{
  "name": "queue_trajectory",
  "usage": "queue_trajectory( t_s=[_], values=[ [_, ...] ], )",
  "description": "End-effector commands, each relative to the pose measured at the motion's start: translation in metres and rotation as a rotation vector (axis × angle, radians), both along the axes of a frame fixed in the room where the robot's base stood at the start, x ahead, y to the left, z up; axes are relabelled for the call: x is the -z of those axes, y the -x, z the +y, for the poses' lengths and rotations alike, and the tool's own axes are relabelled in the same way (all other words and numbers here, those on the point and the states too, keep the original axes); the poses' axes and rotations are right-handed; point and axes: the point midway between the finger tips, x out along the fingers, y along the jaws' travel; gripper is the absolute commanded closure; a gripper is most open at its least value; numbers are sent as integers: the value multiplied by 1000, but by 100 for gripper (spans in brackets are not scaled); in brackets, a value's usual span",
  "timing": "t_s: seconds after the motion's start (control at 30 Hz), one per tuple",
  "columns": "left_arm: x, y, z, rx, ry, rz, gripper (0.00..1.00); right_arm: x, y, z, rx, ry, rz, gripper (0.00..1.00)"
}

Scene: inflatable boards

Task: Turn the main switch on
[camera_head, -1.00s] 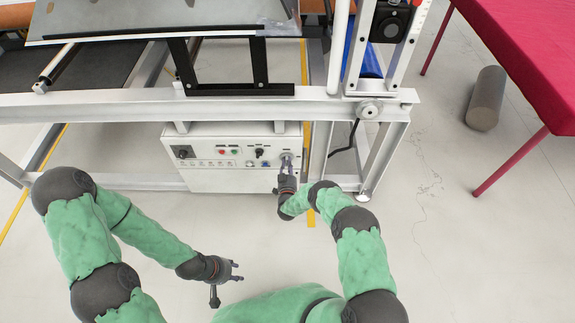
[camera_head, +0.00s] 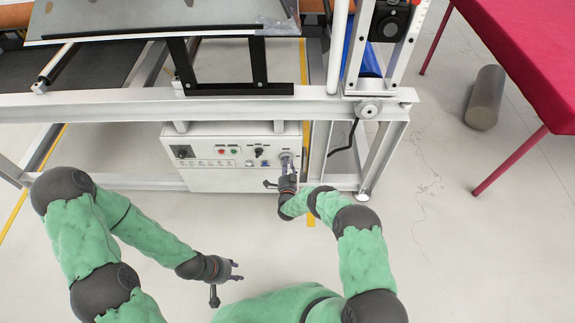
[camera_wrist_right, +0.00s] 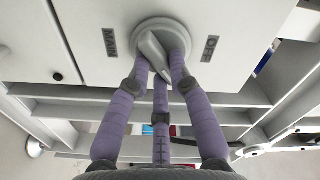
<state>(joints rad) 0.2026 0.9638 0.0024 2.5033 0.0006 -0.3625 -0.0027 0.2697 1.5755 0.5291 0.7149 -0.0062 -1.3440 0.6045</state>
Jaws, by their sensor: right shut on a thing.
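The main switch is a grey round knob with a raised bar (camera_wrist_right: 152,52) on the white control box (camera_head: 230,180). In the right wrist view, a "MAIN" label is left of it and an "OFF" label right of it; the bar lies at a slant. My right gripper (camera_wrist_right: 160,65) has its purple fingers closed around the bar, two at its sides and one below. In the head view, the right gripper (camera_head: 287,163) is at the box's right end, hiding most of the switch. My left gripper (camera_head: 230,280) is empty, fingers apart, above the floor.
The box also bears a red button (camera_head: 221,151), a green button (camera_head: 234,150) and black knobs (camera_head: 259,152). A white frame beam (camera_head: 120,105) runs above it. The floor in front is clear.

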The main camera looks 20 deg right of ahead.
Motion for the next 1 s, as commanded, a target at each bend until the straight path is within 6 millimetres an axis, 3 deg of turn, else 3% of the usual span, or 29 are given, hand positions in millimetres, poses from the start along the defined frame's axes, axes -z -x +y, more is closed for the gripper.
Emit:
queue_trajectory(
  t_s=[0.5, 1.0],
  values=[
    [0, 0, 0, 0, 0, 0, 60, 4, 0, 1, 0, -431, -122, 100],
    [0, 0, 0, 0, 0, 0, 60, 5, 0, 2, 1, -614, -173, 100]
  ],
)
